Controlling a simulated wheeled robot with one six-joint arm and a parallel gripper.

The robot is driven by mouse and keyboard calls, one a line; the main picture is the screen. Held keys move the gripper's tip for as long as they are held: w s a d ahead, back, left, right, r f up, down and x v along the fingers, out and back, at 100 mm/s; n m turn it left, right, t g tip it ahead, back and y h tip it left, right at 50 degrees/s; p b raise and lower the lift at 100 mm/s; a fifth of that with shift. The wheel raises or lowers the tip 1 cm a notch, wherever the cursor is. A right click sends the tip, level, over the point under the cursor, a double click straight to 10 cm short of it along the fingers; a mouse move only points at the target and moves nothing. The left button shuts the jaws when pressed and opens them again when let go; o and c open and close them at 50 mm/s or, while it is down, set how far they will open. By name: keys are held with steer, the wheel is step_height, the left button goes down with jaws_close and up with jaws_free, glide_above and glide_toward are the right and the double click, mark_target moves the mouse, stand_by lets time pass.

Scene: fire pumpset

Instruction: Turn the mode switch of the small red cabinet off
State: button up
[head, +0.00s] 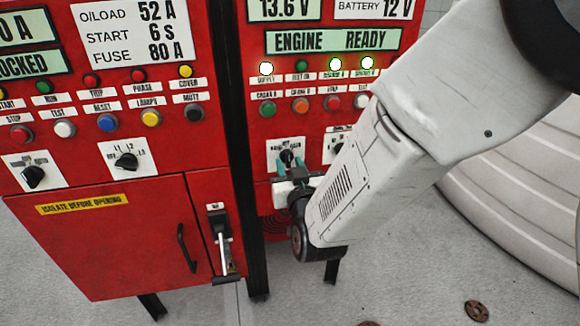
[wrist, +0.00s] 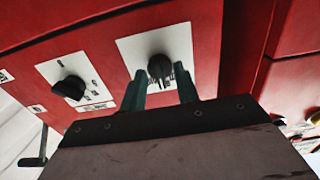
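The small red cabinet (head: 310,112) stands on the right in the head view, partly behind my arm. Its black rotary switch (head: 287,156) sits on a white plate whose small label I cannot read clearly. In the wrist view this black knob (wrist: 159,69) points roughly up and down the picture. My gripper (head: 290,165) is at this switch, its green fingers on either side of the knob. In the wrist view the gripper (wrist: 161,88) is open, with white plate showing between knob and fingers. Contact with the knob is not visible.
A second black knob (wrist: 68,88) on its own plate sits beside the switch. The larger red cabinet (head: 120,230), with its own knobs, door handle (head: 187,248) and lever (head: 223,240), stands close on the left. Bare floor (head: 400,270) lies in front.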

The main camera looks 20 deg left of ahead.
steer(key=v, duration=0.7)
steer(key=shift+s, duration=0.35)
steer(key=shift+d, duration=0.15)
